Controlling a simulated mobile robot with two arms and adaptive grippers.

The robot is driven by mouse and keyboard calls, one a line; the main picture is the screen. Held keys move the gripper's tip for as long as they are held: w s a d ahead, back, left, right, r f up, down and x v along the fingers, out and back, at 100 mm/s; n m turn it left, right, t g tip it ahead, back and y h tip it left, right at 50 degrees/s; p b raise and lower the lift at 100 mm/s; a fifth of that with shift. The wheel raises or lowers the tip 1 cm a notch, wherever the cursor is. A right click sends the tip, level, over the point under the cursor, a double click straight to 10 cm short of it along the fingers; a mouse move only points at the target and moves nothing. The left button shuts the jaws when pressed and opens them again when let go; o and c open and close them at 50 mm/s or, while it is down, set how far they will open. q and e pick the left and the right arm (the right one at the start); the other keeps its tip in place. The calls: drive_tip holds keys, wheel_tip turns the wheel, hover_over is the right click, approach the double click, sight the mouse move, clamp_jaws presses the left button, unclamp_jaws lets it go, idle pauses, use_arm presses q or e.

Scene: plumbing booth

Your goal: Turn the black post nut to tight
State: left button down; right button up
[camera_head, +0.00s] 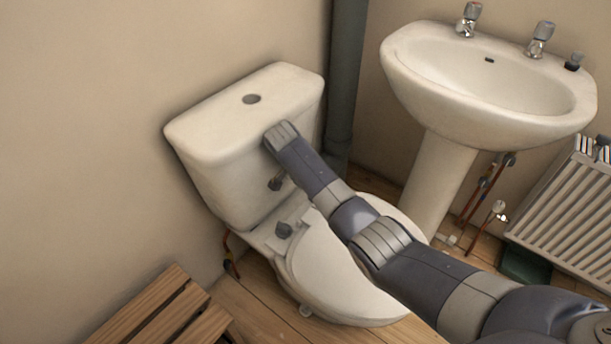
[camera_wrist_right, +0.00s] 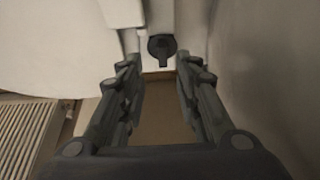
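The black post nut (camera_wrist_right: 162,47) shows in the right wrist view as a small dark round piece with a short tab below it. It sits beside pale white surfaces, just beyond the fingertips of my right gripper (camera_wrist_right: 157,70). The two fingers are apart, one on each side of the line to the nut, with nothing between them. I see no contact with the nut. In the head view my right arm reaches over the toilet (camera_head: 335,275) to the cistern (camera_head: 218,150). Its gripper is not clearly visible there. My left gripper is not in view.
A basin (camera_head: 440,100) on a pedestal and a radiator (camera_head: 565,210) stand to the right. A slatted wooden bench (camera_head: 150,312) is at the lower left. A dark pipe (camera_head: 345,80) runs behind.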

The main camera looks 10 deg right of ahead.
drive_tip(key=shift+v, duration=2.15)
